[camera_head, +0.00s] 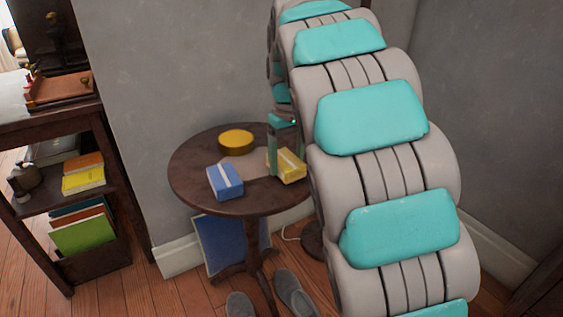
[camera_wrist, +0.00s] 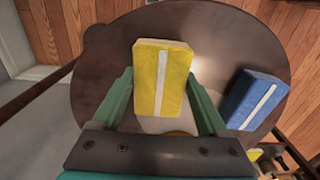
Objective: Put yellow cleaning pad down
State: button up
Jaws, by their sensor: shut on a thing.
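The yellow cleaning pad (camera_head: 291,167), a block with a pale stripe, is at the right side of the round dark table (camera_head: 190,188). In the wrist view the yellow pad (camera_wrist: 150,88) lies between the two green fingers of my gripper (camera_wrist: 160,92). My gripper (camera_head: 279,150) is shut on the pad in the head view, with my arm hiding part of the table's right side. The pad is at or just above the tabletop; I cannot tell whether it touches.
A blue pad (camera_head: 225,181) with a pale stripe lies on the table, left of the yellow one; the wrist view shows it too (camera_wrist: 254,100). A round yellow tin (camera_head: 236,139) stands at the back. A shelf with books (camera_head: 84,235) is at left. Slippers (camera_head: 292,291) lie on the floor.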

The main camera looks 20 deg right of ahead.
aim_at(287, 160)
jog(key=shift+f, duration=0.35)
jog(key=shift+f, duration=0.15)
jog(key=o, duration=1.1)
notch_tip(287, 160, up, 12)
jog(key=p, duration=0.1)
jog(key=s+f+m, duration=0.1)
jog(key=s+f, duration=0.5)
jog(key=s, duration=0.5)
jog(key=s+f+m+g, duration=0.1)
jog(key=s+f, duration=0.6)
jog(key=s, duration=0.5)
jog(key=s+f+m, duration=0.1)
jog(key=s+f, duration=0.5)
jog(key=s, duration=0.6)
jog(key=shift+a+f+m+g, duration=0.1)
jog(key=shift+f+m+g, duration=0.2)
jog(key=shift+f+g, duration=0.1)
